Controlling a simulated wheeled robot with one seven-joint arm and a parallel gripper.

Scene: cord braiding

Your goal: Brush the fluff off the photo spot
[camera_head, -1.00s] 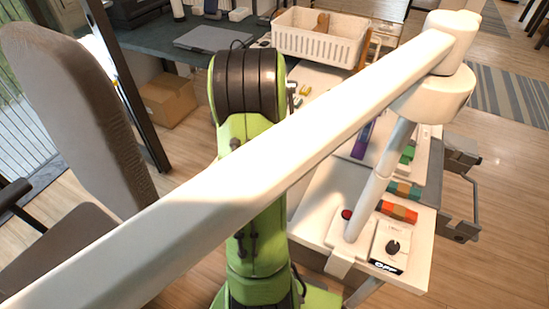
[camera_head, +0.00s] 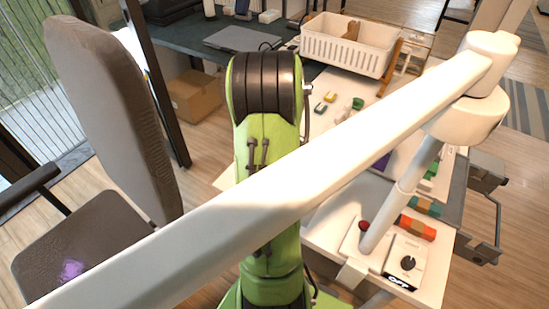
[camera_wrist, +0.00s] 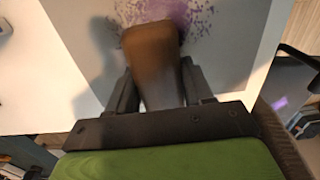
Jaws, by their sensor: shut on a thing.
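In the wrist view, my gripper (camera_wrist: 158,88) is shut on a brown, block-like tool (camera_wrist: 155,62), probably the brush. The tool's far end is over purple fluff (camera_wrist: 187,14), which lies scattered on a grey panel (camera_wrist: 78,30), likely the photo spot. I cannot tell whether the tool touches the panel. In the head view, the gripper and tool are hidden behind the white beam and my green arm. Part of a grey surface (camera_head: 340,205) shows on the white table (camera_head: 437,268).
A white jointed beam (camera_head: 300,185) crosses the head view above the table. A white basket (camera_head: 350,45) stands at the back. Colored blocks (camera_head: 417,228) and a knob box (camera_head: 406,262) are at right. A chair (camera_head: 95,235) with a purple patch is at left.

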